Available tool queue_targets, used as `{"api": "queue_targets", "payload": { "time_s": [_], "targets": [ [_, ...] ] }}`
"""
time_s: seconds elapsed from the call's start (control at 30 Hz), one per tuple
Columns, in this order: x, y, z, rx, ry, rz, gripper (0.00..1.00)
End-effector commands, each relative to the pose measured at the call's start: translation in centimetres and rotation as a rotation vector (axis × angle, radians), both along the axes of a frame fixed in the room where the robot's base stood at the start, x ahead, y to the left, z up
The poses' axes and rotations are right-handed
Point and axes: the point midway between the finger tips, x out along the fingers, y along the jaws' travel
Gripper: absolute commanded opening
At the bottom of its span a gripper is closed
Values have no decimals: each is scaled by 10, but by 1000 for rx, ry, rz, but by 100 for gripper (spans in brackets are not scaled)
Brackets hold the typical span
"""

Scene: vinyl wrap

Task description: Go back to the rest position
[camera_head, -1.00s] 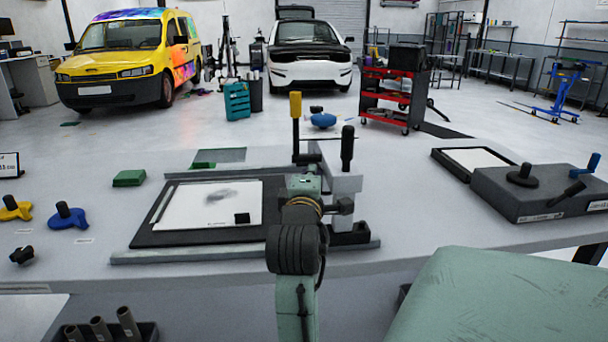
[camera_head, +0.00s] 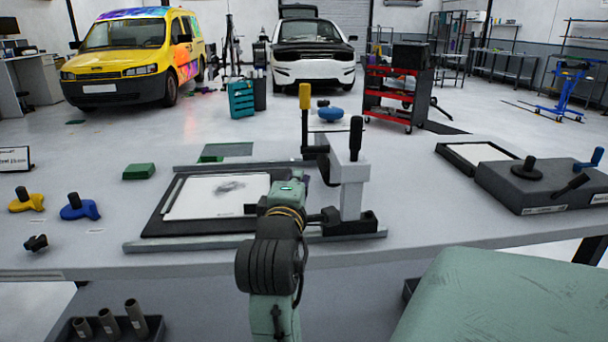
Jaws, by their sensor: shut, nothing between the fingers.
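My arm (camera_head: 272,262) rises from the bottom middle, and its far end (camera_head: 289,190) is over the right part of a dark work board. I cannot make out the gripper's fingers; they seem hidden by the arm itself. The dark board (camera_head: 154,225) lies on the grey table (camera_head: 110,205) with a white sheet (camera_head: 205,200) that bears a grey smudge. A small black piece (camera_head: 250,209) shows at the sheet's lower right, beside my arm. A clamp-like fixture (camera_head: 350,180) with a yellow and a black handle stands right of my arm's end.
At left are a green block (camera_head: 139,171), a yellow tool (camera_head: 25,204), a blue tool (camera_head: 80,208) and a black knob (camera_head: 36,243). At right are a dark frame (camera_head: 450,155) and a dark grey box (camera_head: 530,188). A green padded surface (camera_head: 490,305) fills the lower right.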

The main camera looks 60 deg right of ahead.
Motion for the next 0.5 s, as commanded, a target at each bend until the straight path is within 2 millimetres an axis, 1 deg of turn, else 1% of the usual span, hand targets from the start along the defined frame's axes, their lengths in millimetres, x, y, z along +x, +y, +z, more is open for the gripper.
{"api": "queue_targets", "payload": {
  "time_s": [0.03, 0.1, 0.2, 0.3, 0.5],
  "targets": [
    [-3, 9, -1, -4, -2, 2, 0],
    [-8, 18, 0, -3, -1, 2, 0],
    [-13, 27, 0, -2, 0, 1, 0],
    [-15, 32, 0, -1, 0, 1, 0],
    [-16, 33, 0, 0, 1, 1, 0]
  ]
}}
